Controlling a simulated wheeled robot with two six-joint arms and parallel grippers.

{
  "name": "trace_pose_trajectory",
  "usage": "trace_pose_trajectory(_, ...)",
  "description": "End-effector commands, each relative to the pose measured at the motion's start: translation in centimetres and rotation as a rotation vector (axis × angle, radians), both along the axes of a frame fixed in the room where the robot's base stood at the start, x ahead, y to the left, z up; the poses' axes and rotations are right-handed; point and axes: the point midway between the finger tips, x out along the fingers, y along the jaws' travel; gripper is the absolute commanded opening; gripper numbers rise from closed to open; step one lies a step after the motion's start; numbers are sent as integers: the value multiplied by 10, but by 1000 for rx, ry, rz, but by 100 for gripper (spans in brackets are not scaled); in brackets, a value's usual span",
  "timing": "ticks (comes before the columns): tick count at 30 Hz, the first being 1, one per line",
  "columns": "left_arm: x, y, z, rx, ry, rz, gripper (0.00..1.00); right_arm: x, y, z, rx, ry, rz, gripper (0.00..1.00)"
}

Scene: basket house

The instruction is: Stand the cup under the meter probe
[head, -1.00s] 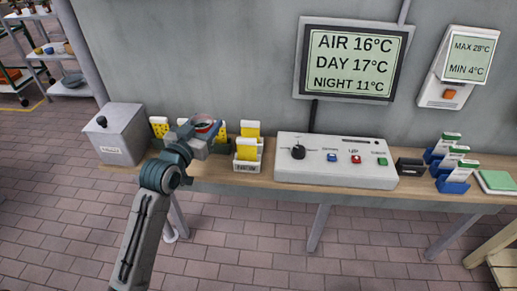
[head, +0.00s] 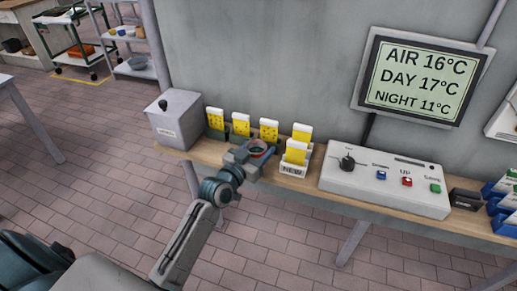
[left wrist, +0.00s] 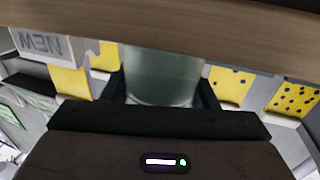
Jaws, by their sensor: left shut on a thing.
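In the left wrist view the cup (left wrist: 160,76) is pale green and see-through, between the two dark fingers. I cannot tell whether the cup's base touches anything. I cannot make out a meter probe in either view. My right gripper is not in view.
On the bench (head: 300,186) stand a grey box (head: 176,120), several yellow spotted cards (head: 240,124), a holder marked NEW (head: 293,170) and a white control panel (head: 384,182) with a black knob. A display (head: 421,79) hangs above. Bench space around the cup is tight.

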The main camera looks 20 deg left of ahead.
Motion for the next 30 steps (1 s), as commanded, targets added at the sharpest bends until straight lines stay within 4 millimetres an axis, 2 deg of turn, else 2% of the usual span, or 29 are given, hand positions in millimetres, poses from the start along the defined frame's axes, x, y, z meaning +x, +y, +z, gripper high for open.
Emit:
trace_pose_trajectory(4,0,0,-4,0,-1,0,28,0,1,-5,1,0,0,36)
trace_pose_trajectory(5,0,0,-3,0,0,0,59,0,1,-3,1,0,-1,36)
trace_pose_trajectory(7,0,0,-2,0,0,0,73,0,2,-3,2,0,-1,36)
trace_pose_trajectory(8,0,0,-2,0,0,0,75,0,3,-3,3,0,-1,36)
trace_pose_trajectory(19,0,0,3,0,0,0,75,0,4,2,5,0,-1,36)
trace_pose_trajectory(23,-21,4,-2,3,1,0,75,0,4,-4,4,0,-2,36)
trace_pose_trajectory(30,-71,13,-2,5,3,-1,75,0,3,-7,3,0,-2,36)
